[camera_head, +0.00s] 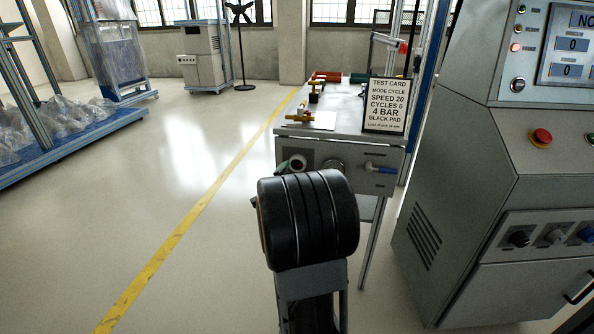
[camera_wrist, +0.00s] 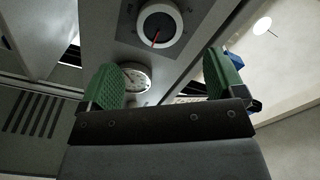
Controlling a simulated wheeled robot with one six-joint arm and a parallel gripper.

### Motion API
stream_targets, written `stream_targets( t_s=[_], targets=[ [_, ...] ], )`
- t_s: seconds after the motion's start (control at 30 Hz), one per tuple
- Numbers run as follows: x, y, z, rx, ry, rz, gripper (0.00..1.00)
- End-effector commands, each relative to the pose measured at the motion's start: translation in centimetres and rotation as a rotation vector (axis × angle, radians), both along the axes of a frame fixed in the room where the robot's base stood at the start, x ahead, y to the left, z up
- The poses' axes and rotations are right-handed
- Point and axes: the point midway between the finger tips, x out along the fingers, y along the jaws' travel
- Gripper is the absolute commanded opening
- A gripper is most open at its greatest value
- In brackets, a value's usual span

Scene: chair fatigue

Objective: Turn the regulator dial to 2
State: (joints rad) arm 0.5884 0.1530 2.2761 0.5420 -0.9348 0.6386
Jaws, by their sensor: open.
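The regulator dial (camera_wrist: 159,26) appears at the top of the wrist view as a round dark face in a pale ring, with a red pointer slanting down-left; its numbers are too small to read. A white gauge (camera_wrist: 137,77) with a thin needle sits below it, partly behind a finger. My gripper (camera_wrist: 163,62) is open, its two green pads wide apart with nothing between them. The dial lies beyond the fingertips, apart from them. In the head view, my black arm hides most of the gripper near the bench's front panel (camera_head: 349,182).
A blue-handled valve (camera_head: 380,169) is on the panel's right. A test card (camera_head: 386,106) reading "4 BAR" stands on the bench. A large grey control cabinet (camera_head: 470,225) with a red button (camera_head: 541,138) stands close on the right.

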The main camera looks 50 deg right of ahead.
Motion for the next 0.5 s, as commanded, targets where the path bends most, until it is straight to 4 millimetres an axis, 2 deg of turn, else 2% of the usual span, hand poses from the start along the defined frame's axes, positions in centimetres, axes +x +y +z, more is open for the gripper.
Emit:
stream_targets(
  t_s=[0.2, 0.5],
  targets=[
    [2.1, -3.4, -0.3, 0.0, 0.001, -0.001, 0.88],
    [3.7, -5.9, -0.1, 0.001, 0.003, 0.001, 0.88]
  ],
)
